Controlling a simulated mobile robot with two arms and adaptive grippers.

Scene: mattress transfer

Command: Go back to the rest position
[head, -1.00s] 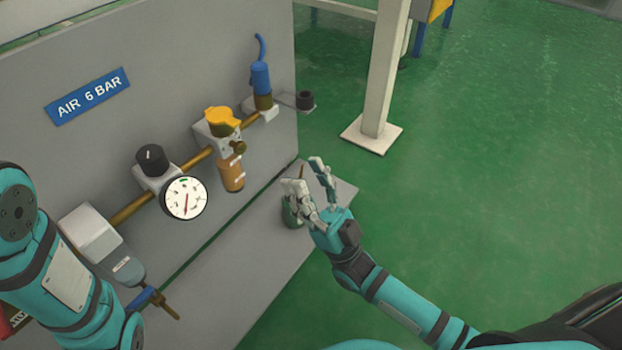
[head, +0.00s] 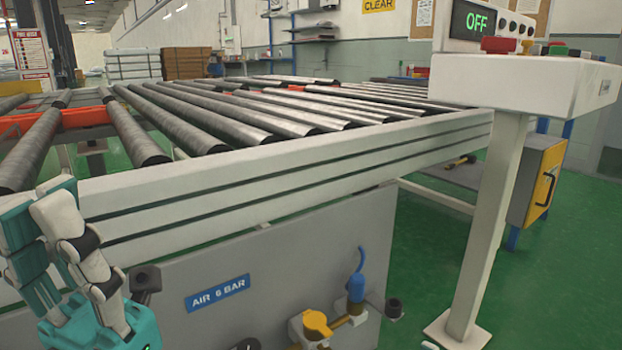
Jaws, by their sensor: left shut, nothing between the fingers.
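My left gripper (head: 38,205) is raised at the lower left of the head view, in front of the near side of the roller conveyor (head: 290,180). Its fingers point up, are shut and hold nothing. I cannot tell whether it touches the conveyor frame. My right gripper is not recognisably in view; a small pale sliver at the bottom edge is too cut off to identify.
A grey panel with a blue AIR 6 BAR sign (head: 217,293) and air fittings (head: 318,323) is below the conveyor. A white control box (head: 520,85) reading OFF stands on a post (head: 490,220) at right. Green floor (head: 425,260) is open between panel and post.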

